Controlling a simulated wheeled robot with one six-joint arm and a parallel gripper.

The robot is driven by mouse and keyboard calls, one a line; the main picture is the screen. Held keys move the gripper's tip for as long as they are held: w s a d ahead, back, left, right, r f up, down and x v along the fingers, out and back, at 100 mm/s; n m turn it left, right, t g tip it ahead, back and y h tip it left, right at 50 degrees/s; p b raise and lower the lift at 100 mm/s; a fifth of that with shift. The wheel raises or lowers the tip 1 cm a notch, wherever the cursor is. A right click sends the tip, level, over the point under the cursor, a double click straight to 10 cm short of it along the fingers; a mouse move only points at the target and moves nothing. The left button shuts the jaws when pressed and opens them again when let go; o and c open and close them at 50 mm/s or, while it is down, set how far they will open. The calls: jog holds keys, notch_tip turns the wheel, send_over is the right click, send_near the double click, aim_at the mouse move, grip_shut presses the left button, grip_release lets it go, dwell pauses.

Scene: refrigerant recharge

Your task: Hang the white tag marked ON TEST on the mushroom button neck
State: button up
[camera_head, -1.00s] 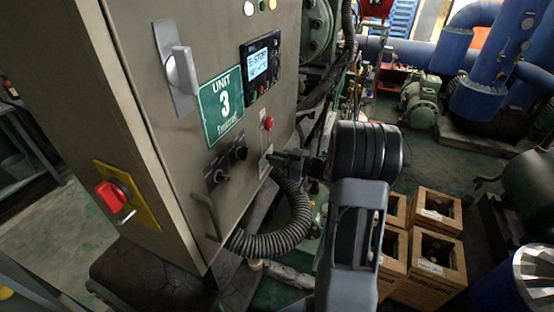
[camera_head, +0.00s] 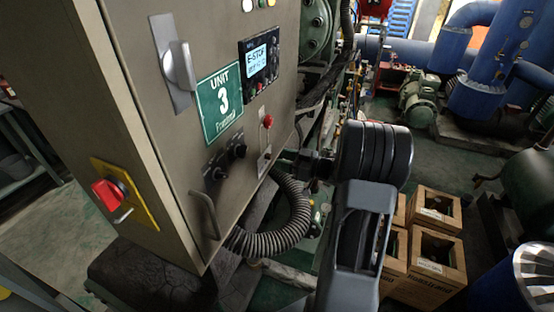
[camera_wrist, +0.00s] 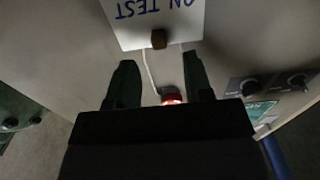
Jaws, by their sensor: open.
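The white tag (camera_wrist: 158,20) reads ON TEST, upside down in the wrist view, with a small brown block (camera_wrist: 159,39) at its edge. In the head view the tag (camera_head: 264,162) hangs against the cabinet front below the red mushroom button (camera_head: 268,120). Its thin white cord (camera_wrist: 149,72) runs up to the button, which also shows in the wrist view (camera_wrist: 171,95). The cord appears looped over the button; the neck itself is hidden. My gripper (camera_wrist: 160,78) is open, its dark fingers apart and off the tag. In the head view my gripper (camera_head: 287,160) is just right of the tag.
The grey cabinet (camera_head: 165,150) carries a green UNIT 3 sign (camera_head: 221,103), a display (camera_head: 260,60) and two black knobs (camera_head: 226,162). A ribbed hose (camera_head: 285,225) curves below my gripper. Cardboard boxes (camera_head: 432,250) stand on the floor at right.

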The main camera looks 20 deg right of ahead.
jog(key=b+v, duration=0.2)
jog(key=v, duration=0.9)
jog(key=d+f+m+g+h, duration=0.5)
jog(key=d+m+h, duration=0.55)
jog(key=h, duration=0.65)
jog(key=s+a+r+g+y, duration=0.1)
jog(key=s+a, duration=0.3)
jog(key=a, duration=0.6)
jog(key=s+a+r+n+g+y, duration=0.1)
jog(key=s+a+r+y, duration=0.1)
jog(key=a, duration=0.8)
jog(key=s+a+r+n+g+y, duration=0.1)
jog(key=s+a, duration=0.4)
jog(key=a, duration=0.5)
jog(key=shift+s+a+r+g+y, duration=0.3)
jog(key=shift+r+g+y, duration=0.2)
jog(key=shift+r, duration=0.35)
jog(key=shift+d, duration=0.1)
